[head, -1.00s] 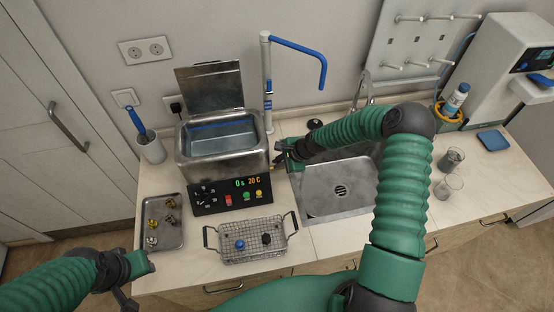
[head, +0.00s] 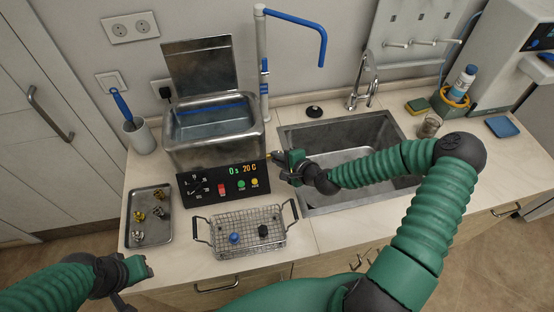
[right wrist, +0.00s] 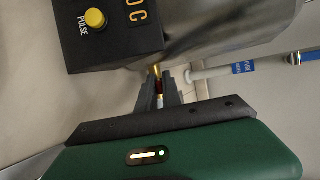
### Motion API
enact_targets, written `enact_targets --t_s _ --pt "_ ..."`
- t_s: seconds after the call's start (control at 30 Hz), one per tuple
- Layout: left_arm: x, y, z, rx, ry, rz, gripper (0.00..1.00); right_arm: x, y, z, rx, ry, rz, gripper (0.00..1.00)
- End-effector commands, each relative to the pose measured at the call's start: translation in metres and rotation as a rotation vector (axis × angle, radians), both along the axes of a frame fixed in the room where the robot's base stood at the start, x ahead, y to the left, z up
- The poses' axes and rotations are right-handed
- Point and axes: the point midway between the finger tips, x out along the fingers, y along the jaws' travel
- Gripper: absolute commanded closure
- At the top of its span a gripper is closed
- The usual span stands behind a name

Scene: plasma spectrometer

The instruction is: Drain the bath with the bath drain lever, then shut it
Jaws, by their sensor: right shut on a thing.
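The steel bath (head: 215,150) stands at the back left with its lid raised and liquid inside. My right gripper (head: 274,168) is at the bath's lower right side, next to the control panel (head: 222,183). In the right wrist view its fingers (right wrist: 159,92) are closed on the bath drain lever (right wrist: 157,73), a small brass and red piece below the bath's wall. The fingers hide most of the lever, so its angle cannot be told. My left gripper (head: 138,268) hangs at the lower left, away from the bath; its jaws are unclear.
The sink (head: 310,200) lies just right of my right gripper, under my forearm. A wire basket (head: 240,245) with a blue and a black piece stands in front of the bath. A tray (head: 150,235) with small metal parts is at left. A blue-spouted column (head: 263,70) rises behind.

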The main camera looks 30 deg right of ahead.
Motion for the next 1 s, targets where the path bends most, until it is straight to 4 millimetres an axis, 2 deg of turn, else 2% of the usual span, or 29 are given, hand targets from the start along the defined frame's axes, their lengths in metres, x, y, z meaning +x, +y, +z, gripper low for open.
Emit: enact_targets --t_s 0.37,0.4,0.53,0.87,1.0 --pt "0.000 0.000 -0.001 0.000 0.000 0.000 0.67 -0.001 -0.003 -0.002 -0.001 0.000 -0.006 1.00" --pt "0.000 0.000 -0.001 0.000 0.000 0.000 0.67 -0.001 -0.003 -0.002 -0.001 0.000 -0.006 0.87" --pt "0.000 0.000 -0.001 0.000 0.000 0.000 0.67 -0.001 -0.002 -0.002 -0.001 0.000 -0.004 0.70" --pt "0.000 0.000 -0.001 0.000 0.000 0.000 0.67 -0.002 -0.001 0.000 -0.001 -0.001 -0.002 0.69" --pt "0.000 0.000 -0.003 0.000 0.000 0.000 0.67 -0.018 -0.005 0.009 -0.001 -0.002 -0.003 0.69"
